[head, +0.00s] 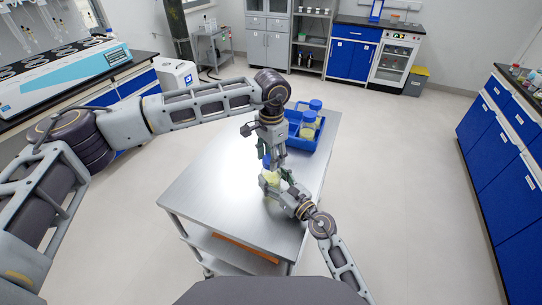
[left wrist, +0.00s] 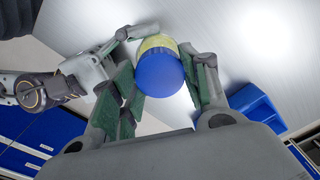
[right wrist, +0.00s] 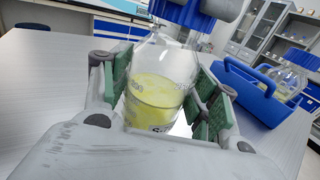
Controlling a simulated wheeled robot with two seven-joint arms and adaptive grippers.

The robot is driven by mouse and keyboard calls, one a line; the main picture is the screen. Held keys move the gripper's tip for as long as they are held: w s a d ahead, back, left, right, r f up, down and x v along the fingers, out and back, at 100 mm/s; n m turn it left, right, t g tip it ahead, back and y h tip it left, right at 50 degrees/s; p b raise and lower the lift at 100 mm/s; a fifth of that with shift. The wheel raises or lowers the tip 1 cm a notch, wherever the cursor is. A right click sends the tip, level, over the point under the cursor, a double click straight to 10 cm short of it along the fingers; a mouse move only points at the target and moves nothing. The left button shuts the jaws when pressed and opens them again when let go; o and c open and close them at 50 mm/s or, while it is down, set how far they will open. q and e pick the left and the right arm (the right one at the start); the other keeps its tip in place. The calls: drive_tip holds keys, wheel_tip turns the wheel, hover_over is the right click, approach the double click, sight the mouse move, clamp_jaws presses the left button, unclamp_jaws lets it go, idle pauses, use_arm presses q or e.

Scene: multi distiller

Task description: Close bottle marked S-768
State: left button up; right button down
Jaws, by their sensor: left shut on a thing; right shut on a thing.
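A clear bottle (right wrist: 155,90) with pale yellow liquid stands upright on the steel cart; it also shows in the head view (head: 269,179). Its label (right wrist: 160,128) is partly hidden, with only the start of an "S" readable. My right gripper (right wrist: 160,98) is shut around the bottle's body from the side. A blue cap (left wrist: 159,75) is at the bottle's neck, seen from above in the left wrist view. My left gripper (left wrist: 162,82) comes down from above and is shut on the cap. I cannot tell whether the cap is fully screwed down.
The cart top (head: 215,185) is clear to the left. Blue cabinets line the right, and a bench with apparatus (head: 65,75) is at the far left.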

use_arm(q)
drive_tip(key=o, duration=0.7)
drive_tip(key=shift+r, duration=2.25)
drive_tip(key=shift+c, duration=0.3)
